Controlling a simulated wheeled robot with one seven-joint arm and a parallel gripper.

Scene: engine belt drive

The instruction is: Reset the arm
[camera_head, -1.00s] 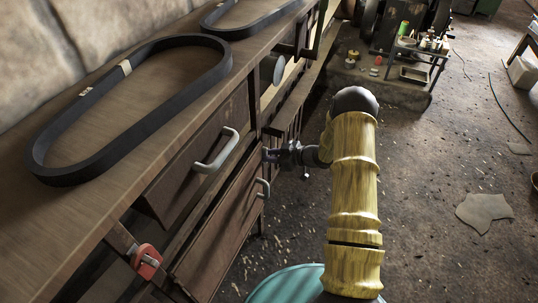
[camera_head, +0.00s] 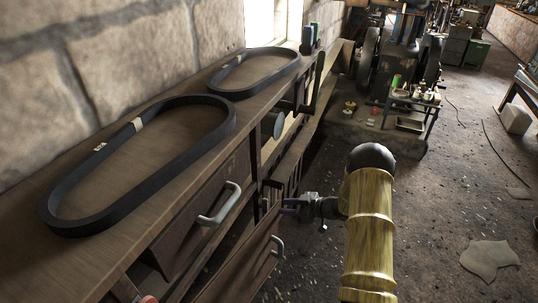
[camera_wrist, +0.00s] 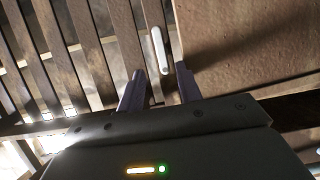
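My yellow arm reaches up from the bottom of the head view, and my gripper (camera_head: 285,207) points left toward the front of the wooden workbench (camera_head: 255,120). In the wrist view my gripper (camera_wrist: 160,85) shows two dark fingers spread apart, with no object between them. A light drawer handle (camera_wrist: 160,50) lies beyond the fingertips; I cannot tell whether they touch it. In the head view, a drawer with a grey handle (camera_head: 222,204) and a lower panel with another handle (camera_head: 278,246) are close to the gripper.
A large black belt (camera_head: 75,226) and a smaller one (camera_head: 222,94) lie on the bench top. The floor to the right is mostly clear, with a flat scrap (camera_head: 490,257).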

